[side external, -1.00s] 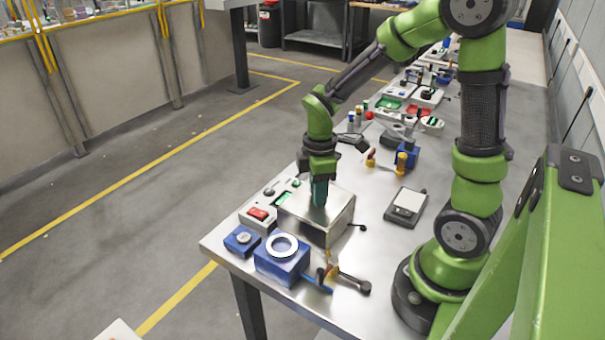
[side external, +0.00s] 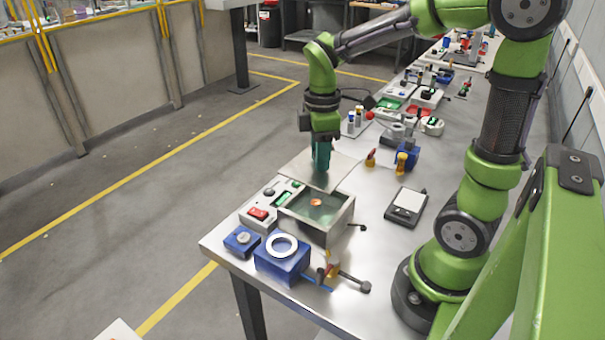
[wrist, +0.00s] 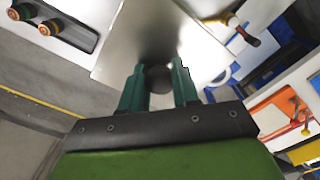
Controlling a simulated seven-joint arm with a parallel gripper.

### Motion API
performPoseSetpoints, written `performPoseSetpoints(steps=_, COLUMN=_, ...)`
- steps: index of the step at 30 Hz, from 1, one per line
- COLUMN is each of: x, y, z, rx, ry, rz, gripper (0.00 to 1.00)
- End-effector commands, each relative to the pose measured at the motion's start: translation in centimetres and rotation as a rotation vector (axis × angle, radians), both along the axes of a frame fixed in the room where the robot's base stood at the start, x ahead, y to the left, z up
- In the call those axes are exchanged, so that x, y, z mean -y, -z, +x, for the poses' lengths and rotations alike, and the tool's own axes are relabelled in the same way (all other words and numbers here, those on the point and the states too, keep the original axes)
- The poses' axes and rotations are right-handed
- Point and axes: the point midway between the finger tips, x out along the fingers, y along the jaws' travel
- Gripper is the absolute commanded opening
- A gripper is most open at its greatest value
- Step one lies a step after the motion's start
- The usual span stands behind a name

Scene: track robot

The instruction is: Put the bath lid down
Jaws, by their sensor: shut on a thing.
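The bath lid (side external: 340,167) is a flat metal plate. My gripper (side external: 320,165) is shut on the lid's dark knob, which shows between the fingers in the wrist view, where the gripper (wrist: 160,82) points at the bright lid (wrist: 120,48). The lid is held level beyond the bath's far edge, and I cannot tell whether it touches the table. The bath (side external: 330,228) is a metal box, now open on top, with greenish liquid and a small orange thing inside.
A grey control unit with a red switch (side external: 258,214) stands left of the bath. A blue block with a white ring (side external: 283,250) is in front. A scale (side external: 406,205) sits to the right. Blue and yellow fittings (side external: 403,160) lie right of the lid. Bare table lies between.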

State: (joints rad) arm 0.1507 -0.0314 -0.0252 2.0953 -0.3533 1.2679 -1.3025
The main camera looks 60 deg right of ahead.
Motion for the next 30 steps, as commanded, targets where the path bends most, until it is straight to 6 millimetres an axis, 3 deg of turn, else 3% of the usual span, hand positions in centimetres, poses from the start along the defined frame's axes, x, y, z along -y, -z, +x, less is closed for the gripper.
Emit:
performPoseSetpoints(steps=5, x=4.2, y=0.5, z=-0.9, rx=-0.004, ry=0.134, rz=0.0, gripper=0.0)
performPoseSetpoints(steps=9, x=9.8, y=2.6, z=-2.3, rx=-0.006, ry=0.211, rz=0.002, gripper=0.0)
performPoseSetpoints(steps=16, x=16.9, y=5.5, z=-4.8, rx=-0.003, ry=0.161, rz=0.002, gripper=0.0)
performPoseSetpoints(steps=23, x=18.2, y=6.1, z=-4.5, rx=-0.001, ry=0.014, rz=0.001, gripper=0.0)
performPoseSetpoints(steps=30, x=18.1, y=10.1, z=-4.6, rx=-0.005, ry=-0.013, rz=0.004, gripper=0.0)
